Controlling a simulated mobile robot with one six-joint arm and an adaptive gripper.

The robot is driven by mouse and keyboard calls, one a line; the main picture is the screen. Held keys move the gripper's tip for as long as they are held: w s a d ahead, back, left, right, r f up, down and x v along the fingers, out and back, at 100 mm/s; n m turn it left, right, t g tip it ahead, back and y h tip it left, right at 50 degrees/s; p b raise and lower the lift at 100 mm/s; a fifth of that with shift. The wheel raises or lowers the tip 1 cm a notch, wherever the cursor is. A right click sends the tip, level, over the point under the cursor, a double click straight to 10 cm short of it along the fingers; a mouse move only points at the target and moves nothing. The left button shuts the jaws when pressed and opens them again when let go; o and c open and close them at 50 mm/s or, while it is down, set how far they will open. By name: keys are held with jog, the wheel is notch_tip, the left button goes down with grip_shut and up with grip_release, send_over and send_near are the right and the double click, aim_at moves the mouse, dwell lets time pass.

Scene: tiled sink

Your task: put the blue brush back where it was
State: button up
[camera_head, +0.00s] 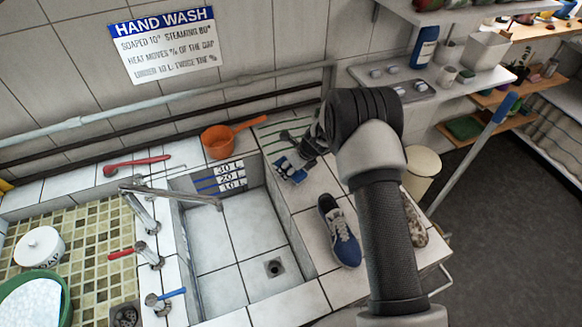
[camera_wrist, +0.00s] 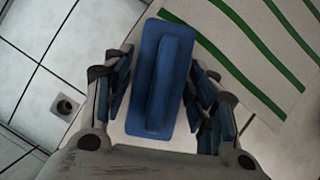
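The blue brush (camera_wrist: 163,80) has a flat rectangular back with a raised handle ridge, which faces the wrist camera. It sits between the two fingers of my gripper (camera_wrist: 160,75), with the blue finger pads close against its long sides. In the head view, my gripper (camera_head: 302,155) points down over the tiled ledge right of the sink basin, and the brush (camera_head: 288,168) shows at its fingertips, partly covered by them. The brush is over or on the ledge near a white mat with green stripes (camera_head: 272,128); whether it touches the ledge is hidden.
A blue shoe (camera_head: 340,232) stands on the ledge in front of the brush. An orange pan (camera_head: 218,142) is behind the basin. The empty basin (camera_head: 235,250) lies to the left, with faucets (camera_head: 145,215) along its left wall. Shelves with containers (camera_head: 425,48) are at the right.

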jog(key=shift+o, duration=0.8)
jog(key=shift+r, duration=0.15)
